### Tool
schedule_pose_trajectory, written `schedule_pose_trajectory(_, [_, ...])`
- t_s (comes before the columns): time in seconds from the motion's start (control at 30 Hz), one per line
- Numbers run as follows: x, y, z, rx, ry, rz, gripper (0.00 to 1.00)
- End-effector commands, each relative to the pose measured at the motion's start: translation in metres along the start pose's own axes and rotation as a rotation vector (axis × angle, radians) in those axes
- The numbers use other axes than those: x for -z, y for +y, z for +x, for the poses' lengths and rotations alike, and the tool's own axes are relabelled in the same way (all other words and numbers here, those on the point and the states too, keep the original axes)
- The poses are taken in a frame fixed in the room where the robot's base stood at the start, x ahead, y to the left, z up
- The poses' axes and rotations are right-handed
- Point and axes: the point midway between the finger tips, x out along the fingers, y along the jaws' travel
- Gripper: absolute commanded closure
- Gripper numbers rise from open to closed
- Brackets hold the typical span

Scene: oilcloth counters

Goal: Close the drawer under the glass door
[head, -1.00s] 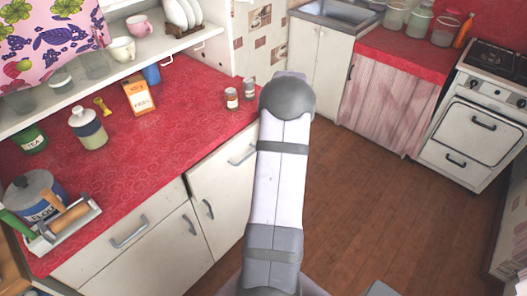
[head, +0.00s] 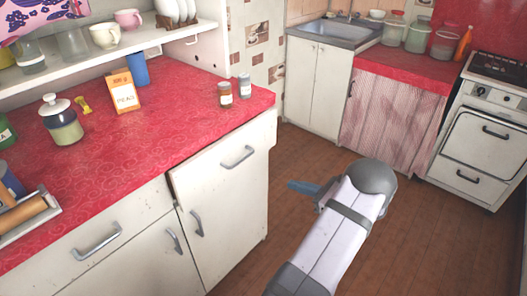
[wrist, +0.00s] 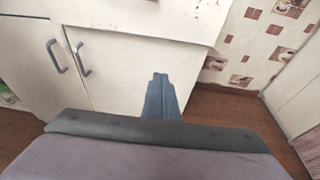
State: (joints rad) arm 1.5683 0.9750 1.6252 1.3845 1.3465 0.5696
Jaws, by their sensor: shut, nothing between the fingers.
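A white drawer (head: 205,172) with a grey bar handle (head: 237,157) sits under the right end of the red counter. Its front stands a little proud of the cabinet, so it looks partly open. In the wrist view, the drawer front (wrist: 150,25) overhangs the cabinet doors at the top. I see no glass door in these frames, so I cannot tell what is above this drawer. My gripper (head: 303,187) is shut and empty, with blue fingers pointing left towards the cabinet, apart from the drawer. Its fingers (wrist: 161,95) also show in the wrist view.
A second drawer (head: 60,250) lies to the left, and cabinet doors (head: 225,220) are below. Jars (head: 225,95), a carton (head: 122,95) and a canister (head: 62,122) stand on the counter. Brown floor (head: 300,145) is free between this cabinet and the sink unit (head: 318,85).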

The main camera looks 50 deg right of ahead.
Motion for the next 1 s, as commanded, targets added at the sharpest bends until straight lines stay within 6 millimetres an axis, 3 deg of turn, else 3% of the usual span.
schedule_pose_trajectory(0.1, [-0.040, -0.013, -0.003, 0.053, -0.163, 0.015, 1.00])
schedule_pose_trajectory(0.23, [-0.066, -0.014, -0.009, 0.059, -0.266, 0.006, 1.00])
schedule_pose_trajectory(0.67, [-0.075, -0.010, 0.001, 0.041, -0.290, -0.007, 1.00])
schedule_pose_trajectory(1.0, [-0.090, -0.011, 0.052, 0.038, -0.288, -0.007, 1.00])
